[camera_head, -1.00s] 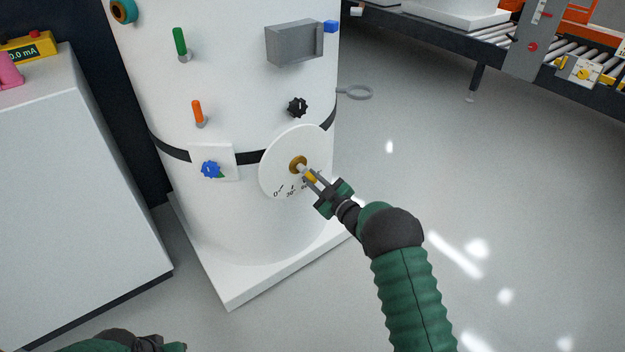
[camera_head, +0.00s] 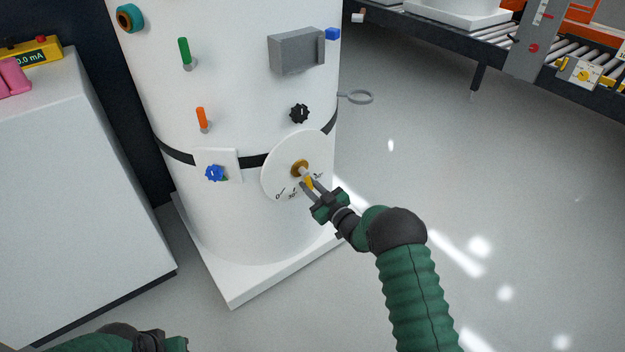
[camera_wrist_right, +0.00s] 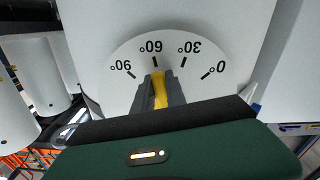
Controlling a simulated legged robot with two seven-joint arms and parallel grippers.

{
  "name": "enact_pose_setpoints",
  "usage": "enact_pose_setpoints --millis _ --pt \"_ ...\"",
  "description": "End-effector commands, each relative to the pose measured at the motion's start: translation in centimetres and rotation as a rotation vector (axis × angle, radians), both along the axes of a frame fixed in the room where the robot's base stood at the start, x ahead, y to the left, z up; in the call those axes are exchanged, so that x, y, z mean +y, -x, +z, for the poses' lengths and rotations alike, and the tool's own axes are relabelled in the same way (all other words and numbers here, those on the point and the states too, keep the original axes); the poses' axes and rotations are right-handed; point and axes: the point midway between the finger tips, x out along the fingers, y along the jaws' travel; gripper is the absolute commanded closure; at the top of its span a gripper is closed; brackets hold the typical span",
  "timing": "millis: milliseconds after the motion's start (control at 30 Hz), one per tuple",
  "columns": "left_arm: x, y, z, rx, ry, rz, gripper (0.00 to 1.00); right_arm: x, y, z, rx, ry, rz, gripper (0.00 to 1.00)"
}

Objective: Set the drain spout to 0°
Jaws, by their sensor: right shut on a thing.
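The drain spout has a brass hub (camera_head: 300,168) and a yellow handle part (camera_head: 309,183) in front of a white round dial (camera_head: 276,180) on the white tank. The dial carries 0°, 30°, 60° and 90° marks. My right gripper (camera_head: 307,184) is shut on the yellow spout part, which also shows between the fingers in the right wrist view (camera_wrist_right: 159,90). There the spout points close to the 60° mark, slightly on its 30° side. The fingers cover part of it. My left gripper (camera_head: 172,342) is partly cut off at the bottom edge; its fingers are unclear.
On the tank (camera_head: 235,225) are a blue knob (camera_head: 214,173), a black knob (camera_head: 299,113), orange (camera_head: 202,118) and green (camera_head: 185,52) levers and a grey box (camera_head: 296,51). A white cabinet (camera_head: 75,220) stands left. The floor on the right is clear.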

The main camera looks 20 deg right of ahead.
Motion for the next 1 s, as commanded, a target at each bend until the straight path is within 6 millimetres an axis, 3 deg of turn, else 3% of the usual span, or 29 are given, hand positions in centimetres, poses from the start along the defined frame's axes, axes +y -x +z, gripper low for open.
enact_pose_setpoints --millis 33,400,1000 --pt "0.0 0.0 0.9 0.000 0.000 0.000 0.64 0.3 0.2 0.2 0.019 -0.040 0.001 1.00" --pt "0.0 0.0 3.7 0.000 0.000 0.000 0.64 2.1 0.8 0.1 0.140 -0.373 -0.001 1.00" --pt "0.0 0.0 6.9 0.000 0.000 0.000 0.64 4.4 1.7 1.1 0.311 -0.847 -0.004 1.00"
